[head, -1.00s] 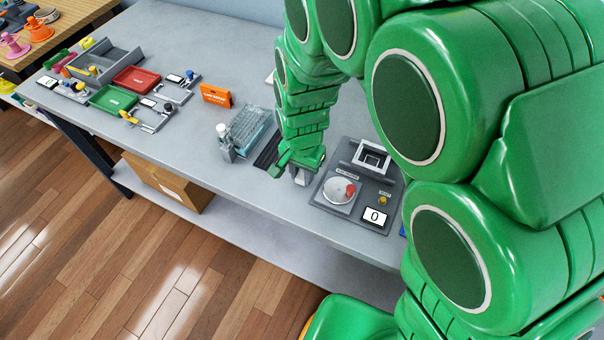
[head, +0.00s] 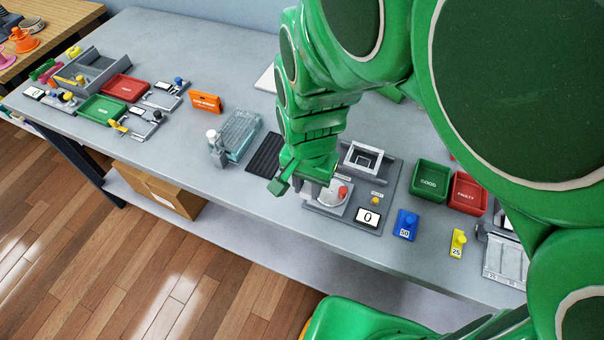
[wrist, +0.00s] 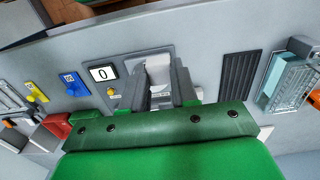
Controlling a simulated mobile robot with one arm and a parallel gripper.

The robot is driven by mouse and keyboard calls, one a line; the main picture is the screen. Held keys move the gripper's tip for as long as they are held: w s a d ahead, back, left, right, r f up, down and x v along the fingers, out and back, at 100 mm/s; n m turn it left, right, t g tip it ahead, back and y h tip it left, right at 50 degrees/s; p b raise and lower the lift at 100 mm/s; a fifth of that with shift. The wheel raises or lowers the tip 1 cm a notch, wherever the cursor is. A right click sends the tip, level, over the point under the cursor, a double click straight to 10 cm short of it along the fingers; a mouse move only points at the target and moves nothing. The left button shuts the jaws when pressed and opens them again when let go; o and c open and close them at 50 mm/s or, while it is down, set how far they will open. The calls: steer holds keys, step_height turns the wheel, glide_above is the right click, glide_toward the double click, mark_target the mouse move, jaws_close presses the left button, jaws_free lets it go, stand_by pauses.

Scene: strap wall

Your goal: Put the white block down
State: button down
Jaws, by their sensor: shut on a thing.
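My gripper (head: 314,189) hangs over the left part of a grey panel (head: 382,192). In the wrist view its two fingers (wrist: 160,92) are shut on a white block (wrist: 158,68). In the head view the block is hidden or too small to make out.
A black ribbed mat (head: 265,153) and a clear rack (head: 238,135) lie left of the panel. A blue block (head: 405,225), a yellow block (head: 457,243), a green tray (head: 431,180) and a red tray (head: 468,193) are to its right. Bare tabletop lies in front of the mat.

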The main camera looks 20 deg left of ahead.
steer(key=shift+s+d+r, duration=1.1)
steer(key=shift+s+d, duration=0.55)
steer(key=shift+s, duration=0.05)
steer(key=w+a+r, duration=0.1)
steer(key=w+r, duration=0.3)
steer(key=w, duration=0.7)
steer(key=w+a+r, duration=0.1)
steer(key=w+r, duration=0.4)
steer(key=w, duration=0.6)
steer(key=w+d+r, duration=0.3)
steer(key=w+d, duration=0.3)
steer(key=w, duration=0.3)
steer(key=w+d+r, duration=0.3)
steer(key=w+d, duration=0.2)
steer(key=w, duration=0.5)
steer(key=shift+w+a+f, duration=0.45)
steer(key=shift+w+f, duration=1.1)
steer(key=shift+w, duration=0.55)
steer(key=shift+w+a+f, duration=0.45)
steer(key=shift+w+f, duration=1.15)
steer(key=shift+w, duration=0.55)
steer(key=shift+w+a+f, duration=0.45)
steer(key=shift+w+f, duration=1.1)
steer(key=shift+w, duration=0.55)
